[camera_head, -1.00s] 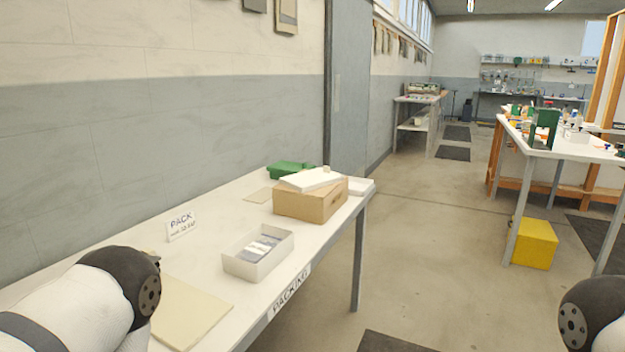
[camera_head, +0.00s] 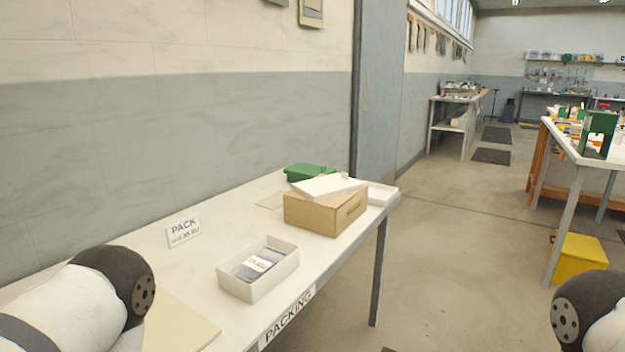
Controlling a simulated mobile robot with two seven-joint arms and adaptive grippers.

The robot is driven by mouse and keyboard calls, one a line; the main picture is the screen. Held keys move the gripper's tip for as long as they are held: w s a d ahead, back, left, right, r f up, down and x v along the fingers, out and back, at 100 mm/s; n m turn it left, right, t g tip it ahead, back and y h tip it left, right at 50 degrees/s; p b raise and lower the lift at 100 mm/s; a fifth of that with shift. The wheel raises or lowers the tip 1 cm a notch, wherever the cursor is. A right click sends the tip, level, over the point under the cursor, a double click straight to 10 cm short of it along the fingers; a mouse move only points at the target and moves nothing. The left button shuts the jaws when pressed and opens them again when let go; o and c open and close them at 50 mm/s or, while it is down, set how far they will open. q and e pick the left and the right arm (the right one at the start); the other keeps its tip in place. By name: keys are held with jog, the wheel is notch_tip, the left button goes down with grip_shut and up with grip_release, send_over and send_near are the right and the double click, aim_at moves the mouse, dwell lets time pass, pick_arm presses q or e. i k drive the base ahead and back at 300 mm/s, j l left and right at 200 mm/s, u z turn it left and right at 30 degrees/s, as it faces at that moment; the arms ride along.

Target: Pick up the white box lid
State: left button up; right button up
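A flat white box lid (camera_head: 328,186) rests slightly tilted on top of a tan cardboard box (camera_head: 316,214) at the far end of the packing table. An open white box (camera_head: 259,272) with grey and white contents stands nearer on the same table. Parts of both my arms show at the lower left and lower right. My left and right grippers are outside the view, so what they hold cannot be seen.
The white packing table (camera_head: 208,262) has free room around the PACK sign (camera_head: 183,231). A green object (camera_head: 309,172) and a white item (camera_head: 382,194) lie beside the cardboard box. A yellow bin (camera_head: 578,259) stands under the right workbench.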

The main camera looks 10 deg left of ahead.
aim_at(323, 188)
jog(key=i+l+u, duration=0.55)
jog(key=l, duration=0.35)
jog(key=i+l+u, duration=0.35)
jog(key=l, duration=0.35)
jog(key=i+l+u, duration=0.15)
jog(key=l, duration=0.25)
jog(key=i+l+u, duration=0.2)
jog(key=l, duration=0.2)
jog(key=l+u, duration=0.2)
jog(key=l, duration=0.15)
